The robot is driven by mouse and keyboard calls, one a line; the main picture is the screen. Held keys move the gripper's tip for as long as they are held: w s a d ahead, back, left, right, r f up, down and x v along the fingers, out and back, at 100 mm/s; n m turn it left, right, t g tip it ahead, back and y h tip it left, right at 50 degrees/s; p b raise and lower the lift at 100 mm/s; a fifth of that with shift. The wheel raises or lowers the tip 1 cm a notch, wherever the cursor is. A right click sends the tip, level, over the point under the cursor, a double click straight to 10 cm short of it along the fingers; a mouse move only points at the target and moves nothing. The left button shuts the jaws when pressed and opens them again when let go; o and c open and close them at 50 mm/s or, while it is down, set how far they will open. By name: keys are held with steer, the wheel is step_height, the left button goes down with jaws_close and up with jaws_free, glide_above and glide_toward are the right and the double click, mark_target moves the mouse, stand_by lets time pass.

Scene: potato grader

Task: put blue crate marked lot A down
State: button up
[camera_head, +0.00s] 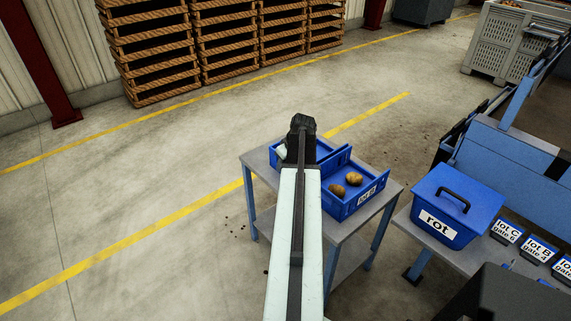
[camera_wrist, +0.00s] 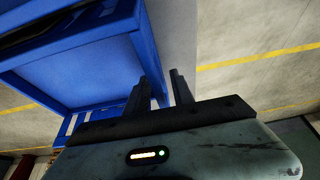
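A blue crate (camera_head: 323,150) is at the back left of the small grey table (camera_head: 378,205), largely hidden behind my arm. It appears to rest on the tabletop; its label is not visible, so I cannot read lot A. My gripper (camera_head: 302,123) is at this crate in the head view, its fingers hidden there. A large blue crate (camera_wrist: 80,62) fills the left, close beside the left finger.
A blue crate marked lot B (camera_head: 372,197) with two potatoes stands beside it on the table. A blue lidded box marked rot (camera_head: 440,222) sits on the bench to the right. Wooden crates (camera_head: 220,40) are stacked at the back. The floor to the left is clear.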

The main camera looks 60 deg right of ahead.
steer(key=shift+r, duration=0.1)
steer(key=p+v, duration=1.1)
steer(key=v, duration=0.1)
steer(key=shift+r+p, duration=0.25)
steer(key=shift+p, duration=0.05)
steer(key=shift+f, duration=0.15)
steer(key=w+a+f+n+g+y, duration=0.1)
steer(key=w+a, duration=0.7)
steer(key=a, duration=0.4)
steer(key=w+a+n+g+y, duration=0.1)
steer(key=w+a, duration=0.7)
steer(key=a, duration=0.4)
steer(key=w+a+n+g, duration=0.1)
steer(key=w+a+g, duration=0.1)
steer(key=a, duration=3.2)
steer(key=shift+w+a+f+n+h, duration=0.2)
steer(key=shift+w+f+n+h, duration=0.1)
steer(key=shift+f, duration=0.15)
steer(key=shift+r, duration=0.1)
